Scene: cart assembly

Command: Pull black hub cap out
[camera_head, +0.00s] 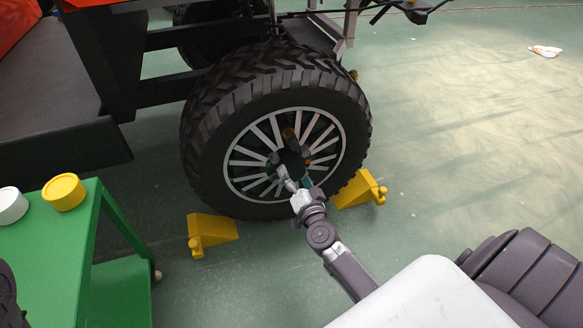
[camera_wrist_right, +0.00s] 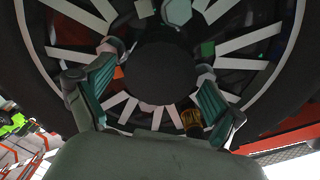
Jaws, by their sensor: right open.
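The black hub cap (camera_head: 291,156) sits at the centre of a large wheel (camera_head: 214,151) with white spokes. In the right wrist view it is a dark round disc (camera_wrist_right: 158,76). My right gripper (camera_head: 284,172) is at the wheel centre, partly covering the hub cap in the head view. In the right wrist view its two fingers (camera_wrist_right: 157,62) are spread, one on each side of the hub cap. I cannot tell whether they touch it. My left gripper is not in view.
Yellow wheel chocks stand at the left (camera_head: 213,231) and right (camera_head: 359,190) of the wheel. A green cart (camera_head: 45,262) at the left bears a yellow cap (camera_head: 64,192) and a white cap (camera_head: 11,206). Coloured pieces ring the hub cap. The floor at the right is mostly clear.

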